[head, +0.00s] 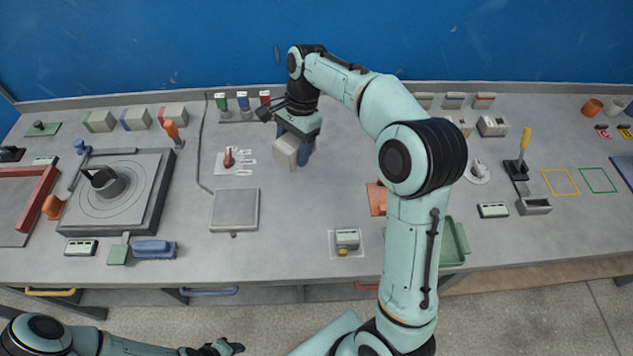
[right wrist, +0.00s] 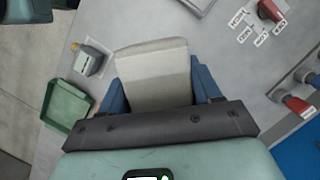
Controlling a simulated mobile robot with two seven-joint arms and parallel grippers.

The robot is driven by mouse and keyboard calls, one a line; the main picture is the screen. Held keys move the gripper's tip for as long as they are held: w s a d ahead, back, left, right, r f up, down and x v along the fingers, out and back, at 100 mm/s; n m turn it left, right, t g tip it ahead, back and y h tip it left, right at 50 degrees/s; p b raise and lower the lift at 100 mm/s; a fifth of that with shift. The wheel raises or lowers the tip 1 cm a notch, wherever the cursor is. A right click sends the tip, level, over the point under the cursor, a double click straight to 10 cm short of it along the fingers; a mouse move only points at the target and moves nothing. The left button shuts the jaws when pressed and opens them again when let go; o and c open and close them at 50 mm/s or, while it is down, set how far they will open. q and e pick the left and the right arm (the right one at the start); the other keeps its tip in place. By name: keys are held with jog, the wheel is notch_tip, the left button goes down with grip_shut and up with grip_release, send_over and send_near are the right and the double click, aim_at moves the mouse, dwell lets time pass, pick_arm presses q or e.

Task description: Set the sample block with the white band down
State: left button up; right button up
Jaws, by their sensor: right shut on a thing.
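The sample block (head: 285,151) is pale grey. A lighter band across it shows faintly in the right wrist view (right wrist: 155,72). My right gripper (head: 296,147) is shut on it, with the blue fingers on either side of the block. The block is held over the back middle of the bench, to the right of the red-handled switch. Its underside is hidden, and I cannot tell its exact height. My left gripper (head: 222,347) is low in front of the bench, empty as far as it shows; its finger gap is unclear.
A square grey plate (head: 234,210) lies front-left of the block. Blocks with coloured bands (head: 135,119) stand at the back left. The red-handled switch (head: 229,157) has small labels beside it. A green tray (head: 457,243) is at the front right. The bench middle is mostly bare.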

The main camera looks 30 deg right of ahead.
jog(key=b, duration=0.1)
send_over(296, 200)
jog(key=f, duration=0.9)
jog(key=d+f, duration=0.1)
jog(key=f, duration=0.4)
pick_arm(q)
jog(key=shift+s+f+b, duration=0.3)
jog(key=shift+s+f, duration=0.9)
jog(key=shift+s, duration=0.25)
pick_arm(e)
jog(key=shift+w+a+f, duration=0.1)
jog(key=shift+f, duration=2.35)
jog(key=shift+f, duration=0.15)
jog(key=o, duration=1.3)
